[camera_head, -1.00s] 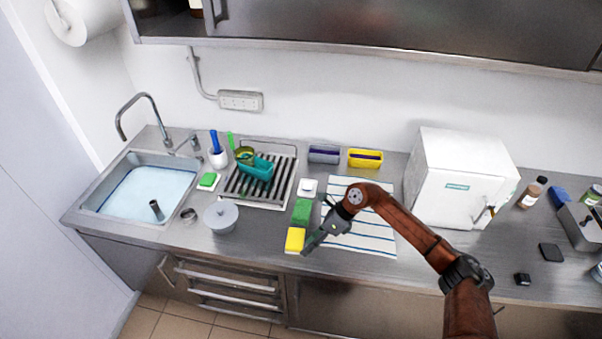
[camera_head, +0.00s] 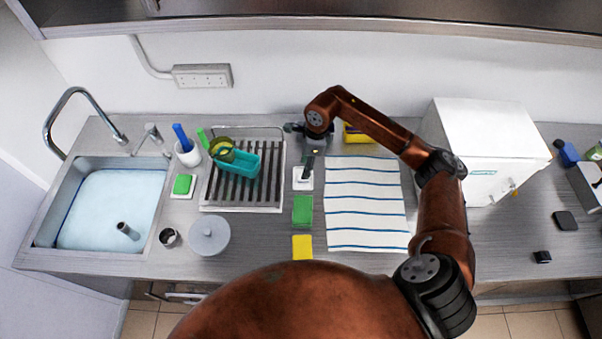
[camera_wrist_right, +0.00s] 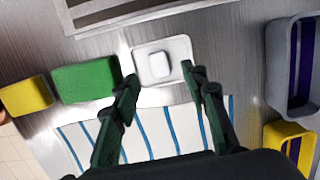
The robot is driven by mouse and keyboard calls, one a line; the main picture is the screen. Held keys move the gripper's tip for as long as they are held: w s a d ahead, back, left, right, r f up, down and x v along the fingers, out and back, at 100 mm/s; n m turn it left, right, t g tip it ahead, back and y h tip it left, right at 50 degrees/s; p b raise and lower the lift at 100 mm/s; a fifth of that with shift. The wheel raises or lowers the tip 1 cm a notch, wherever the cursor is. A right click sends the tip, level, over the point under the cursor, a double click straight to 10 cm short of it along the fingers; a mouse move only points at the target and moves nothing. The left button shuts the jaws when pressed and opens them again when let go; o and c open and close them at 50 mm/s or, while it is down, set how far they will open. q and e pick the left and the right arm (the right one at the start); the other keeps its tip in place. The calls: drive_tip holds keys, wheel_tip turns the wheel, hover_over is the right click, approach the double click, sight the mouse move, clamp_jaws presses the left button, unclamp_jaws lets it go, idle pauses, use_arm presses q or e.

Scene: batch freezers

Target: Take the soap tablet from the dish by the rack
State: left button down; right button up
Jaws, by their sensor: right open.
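A white soap tablet (camera_wrist_right: 159,65) lies in a small white square dish (camera_wrist_right: 180,46), between the open fingers in the right wrist view. In the head view the dish (camera_head: 303,184) stands just right of the dish rack (camera_head: 242,208), and the tablet is largely hidden by my right gripper (camera_head: 308,167). That gripper points down over the dish. In the wrist view its fingers (camera_wrist_right: 160,78) are apart, one tip on each side of the dish's near part, with nothing between them held. My left gripper is not in view.
Green (camera_head: 302,210) and yellow (camera_head: 302,246) sponges lie in front of the dish. A striped towel (camera_head: 366,205) lies to the right. Grey (camera_wrist_right: 291,60) and yellow (camera_wrist_right: 290,150) containers stand nearby. Another white dish with a green block (camera_head: 183,184) is left of the rack.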

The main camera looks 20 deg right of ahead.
drive_tip(key=f, duration=0.2)
drive_tip(key=f+p, duration=0.1)
drive_tip(key=shift+a+f, duration=0.25)
drive_tip(key=shift+a, duration=0.05)
wheel_tip(320, 180, down, 2)
drive_tip(key=shift+f, duration=0.1)
drive_tip(key=shift+w+f, duration=0.1)
drive_tip(key=shift+c, duration=1.3)
drive_tip(key=c, duration=0.5)
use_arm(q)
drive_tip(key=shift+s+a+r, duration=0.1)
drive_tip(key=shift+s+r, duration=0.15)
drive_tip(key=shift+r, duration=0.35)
use_arm(e)
drive_tip(key=c, duration=0.3)
